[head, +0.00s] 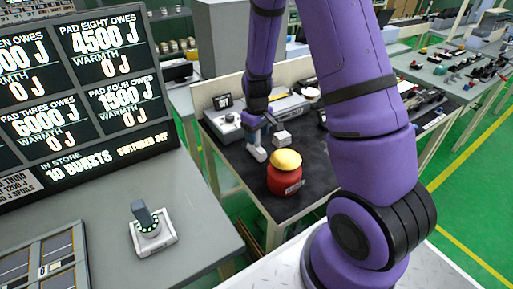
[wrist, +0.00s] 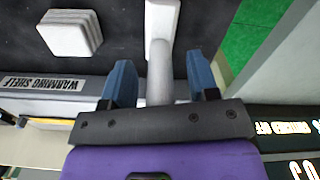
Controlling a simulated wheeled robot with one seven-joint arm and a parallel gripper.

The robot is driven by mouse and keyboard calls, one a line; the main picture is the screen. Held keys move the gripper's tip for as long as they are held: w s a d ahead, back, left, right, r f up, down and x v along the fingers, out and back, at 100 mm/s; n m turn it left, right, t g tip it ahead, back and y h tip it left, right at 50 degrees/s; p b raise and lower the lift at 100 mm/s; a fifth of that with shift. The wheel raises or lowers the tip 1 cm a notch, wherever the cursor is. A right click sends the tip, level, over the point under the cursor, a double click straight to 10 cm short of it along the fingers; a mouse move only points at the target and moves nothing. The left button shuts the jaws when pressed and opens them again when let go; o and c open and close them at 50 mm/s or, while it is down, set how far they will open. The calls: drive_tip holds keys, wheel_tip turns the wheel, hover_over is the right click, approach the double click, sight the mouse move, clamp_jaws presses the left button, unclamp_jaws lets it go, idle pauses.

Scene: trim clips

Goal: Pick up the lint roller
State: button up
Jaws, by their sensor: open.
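The lint roller shows in the wrist view as a pale head with a grey handle (wrist: 160,75). In the head view its white end (head: 256,153) stands out below my gripper, over the dark mat. My gripper (wrist: 162,80) is open, with one blue finger on each side of the handle. A gap shows on both sides, so the fingers look apart from it. In the head view my gripper (head: 265,121) is small and partly hidden by its own wrist.
A white block (wrist: 70,32) lies beside the roller, also visible in the head view (head: 282,139). A red jar (head: 285,181) with a yellow top stands nearer. A shelf edge labelled "WARMING SHELF" (wrist: 92,86) runs close to my fingers.

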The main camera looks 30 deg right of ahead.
clamp_jaws()
wheel_tip(320, 180, up, 10)
drive_tip(key=shift+r, duration=0.1)
drive_tip(key=c, duration=0.6)
unclamp_jaws()
drive_tip(key=shift+c, duration=1.6)
